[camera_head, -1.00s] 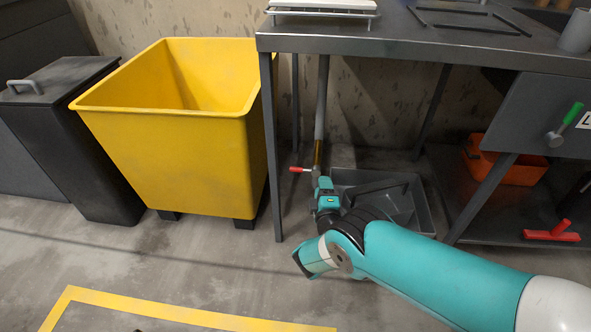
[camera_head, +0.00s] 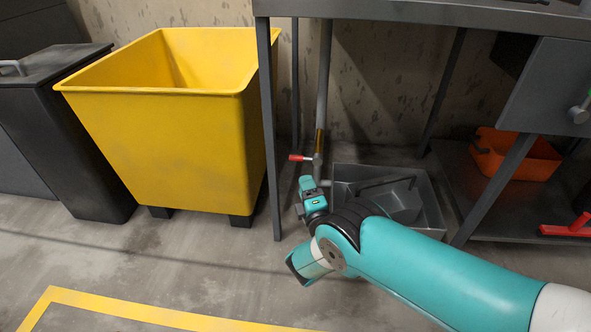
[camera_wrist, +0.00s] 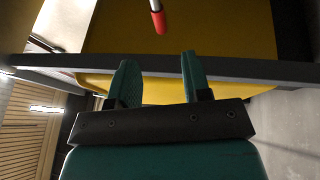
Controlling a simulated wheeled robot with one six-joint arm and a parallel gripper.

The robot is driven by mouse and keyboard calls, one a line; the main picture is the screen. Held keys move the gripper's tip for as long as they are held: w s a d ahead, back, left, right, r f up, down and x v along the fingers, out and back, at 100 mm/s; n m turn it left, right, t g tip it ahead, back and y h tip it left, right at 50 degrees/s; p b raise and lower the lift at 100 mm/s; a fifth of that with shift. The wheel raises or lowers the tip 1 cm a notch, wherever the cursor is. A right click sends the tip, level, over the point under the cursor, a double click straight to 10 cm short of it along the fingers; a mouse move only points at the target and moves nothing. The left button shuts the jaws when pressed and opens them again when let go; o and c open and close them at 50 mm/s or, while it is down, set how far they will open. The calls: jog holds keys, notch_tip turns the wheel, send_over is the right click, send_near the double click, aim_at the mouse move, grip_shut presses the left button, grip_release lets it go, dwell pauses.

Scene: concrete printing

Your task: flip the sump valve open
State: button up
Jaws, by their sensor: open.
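The sump valve's red-tipped handle (camera_head: 300,158) sticks out sideways to the left from a vertical pipe (camera_head: 323,85) under the bench. A brass-coloured section (camera_head: 319,142) shows on the pipe just above the handle. My gripper (camera_head: 306,180) is just below the handle in the head view, and its jaws are hard to make out there. In the wrist view, my gripper (camera_wrist: 158,60) has two teal fingers apart with nothing between them. The red handle tip (camera_wrist: 158,22) lies beyond the fingertips, in line with the gap. The valve body is out of the wrist view.
A grey sump tray (camera_head: 433,205) stands on the floor right of the pipe. A bench leg (camera_head: 269,140) is close on the left, with a yellow bin (camera_head: 165,130) beyond it. An orange crate (camera_head: 530,165) sits on the lower shelf. The floor in front is clear.

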aim_at(296, 158)
jog(key=shift+b+x, duration=5.15)
jog(key=shift+x, duration=0.5)
grip_shut()
